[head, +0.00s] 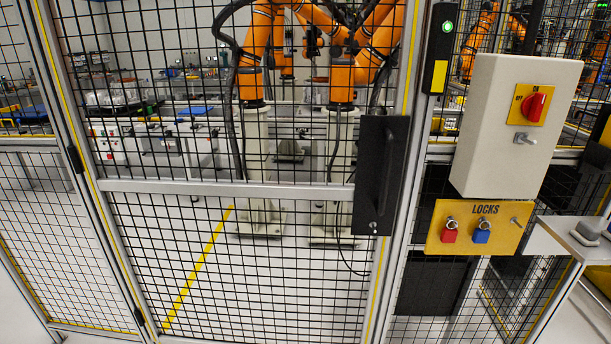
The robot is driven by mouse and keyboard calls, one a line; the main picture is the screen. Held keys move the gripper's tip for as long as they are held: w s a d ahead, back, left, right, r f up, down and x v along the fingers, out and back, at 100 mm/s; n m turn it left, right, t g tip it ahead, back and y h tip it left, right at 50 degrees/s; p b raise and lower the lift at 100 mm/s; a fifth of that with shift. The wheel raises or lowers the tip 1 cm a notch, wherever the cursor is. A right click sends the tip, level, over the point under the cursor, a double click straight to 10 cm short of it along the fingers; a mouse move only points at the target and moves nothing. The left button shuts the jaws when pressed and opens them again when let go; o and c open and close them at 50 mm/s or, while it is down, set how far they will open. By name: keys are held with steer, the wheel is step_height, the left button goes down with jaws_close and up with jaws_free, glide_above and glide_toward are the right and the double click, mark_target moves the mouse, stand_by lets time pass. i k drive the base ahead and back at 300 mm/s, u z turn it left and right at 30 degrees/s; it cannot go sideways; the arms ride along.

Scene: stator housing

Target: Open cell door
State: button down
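The cell door (230,188) is a black mesh panel in a silver frame with a yellow edge stripe, and it stands shut in the head view. Its black handle plate (374,190) with a keyhole low on it sits at the door's right edge. Two black hinges show on the left edge, the upper one (75,158) and the lower one (139,316). A black and yellow switch with a green light (440,50) is on the post right of the door. My gripper is not in view.
A grey box with a red rotary switch (535,104) hangs right of the door. Below it is a yellow LOCKS board (480,227) with red and blue padlocks. A small shelf (575,240) juts out at the right. Orange robot arms (342,75) stand behind the mesh.

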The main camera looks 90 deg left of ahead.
mark_target(383, 140)
steer(key=u, duration=3.95)
steer(key=k, duration=0.6)
steer(key=u, duration=0.9)
steer(key=i, duration=0.65)
steer(key=z, duration=0.75)
steer(key=i, duration=0.75)
steer(key=z, duration=0.85)
